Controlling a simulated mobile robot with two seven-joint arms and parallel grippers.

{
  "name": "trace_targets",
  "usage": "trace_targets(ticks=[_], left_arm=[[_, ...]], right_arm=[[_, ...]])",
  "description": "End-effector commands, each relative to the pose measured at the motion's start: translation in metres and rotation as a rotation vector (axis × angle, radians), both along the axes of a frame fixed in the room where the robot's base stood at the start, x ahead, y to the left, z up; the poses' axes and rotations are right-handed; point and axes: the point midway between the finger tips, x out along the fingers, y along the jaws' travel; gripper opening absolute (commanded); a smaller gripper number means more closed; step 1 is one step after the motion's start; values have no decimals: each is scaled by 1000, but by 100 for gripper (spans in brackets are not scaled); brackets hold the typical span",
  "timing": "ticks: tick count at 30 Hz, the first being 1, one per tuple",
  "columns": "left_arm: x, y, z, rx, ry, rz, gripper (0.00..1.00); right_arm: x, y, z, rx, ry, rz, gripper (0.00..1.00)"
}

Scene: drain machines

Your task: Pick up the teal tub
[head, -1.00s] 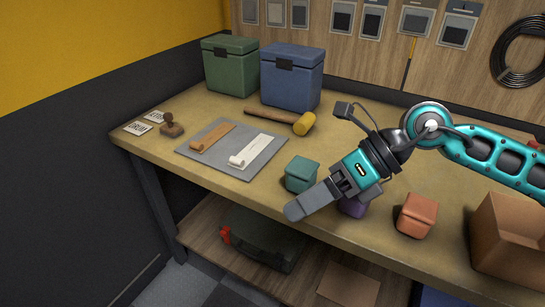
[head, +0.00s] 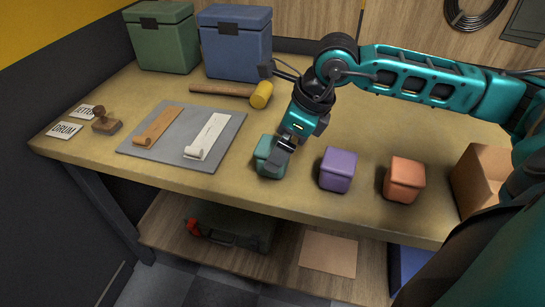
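The teal tub (head: 263,152) stands on the workbench near its front edge, left of a purple tub. My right gripper (head: 281,160) comes down over it from above and the right. Its dark fingers overlap the tub's right side in the picture and hide part of it. The far finger is hard to make out, so I cannot tell whether the fingers are closed on the tub. The tub looks upright on the bench. My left gripper is out of view.
A purple tub (head: 338,169) and an orange tub (head: 404,179) stand to the right, then a cardboard box (head: 474,182). A grey mat (head: 170,155) with two rolled strips lies left. A mallet (head: 262,95) and green (head: 163,40) and blue (head: 237,45) boxes are behind.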

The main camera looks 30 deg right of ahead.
Motion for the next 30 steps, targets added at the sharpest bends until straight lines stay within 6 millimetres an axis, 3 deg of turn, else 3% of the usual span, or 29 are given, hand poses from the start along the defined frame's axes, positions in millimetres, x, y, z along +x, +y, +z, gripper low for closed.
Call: trace_targets(ticks=[12, 21, 30], left_arm=[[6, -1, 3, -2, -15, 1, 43], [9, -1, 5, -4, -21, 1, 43], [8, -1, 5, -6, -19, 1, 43]], right_arm=[[20, 16, -44, 3, 1, -1, 98], [22, 17, -47, 1, 0, 0, 97], [22, 16, -47, 1, 0, 0, 68]])
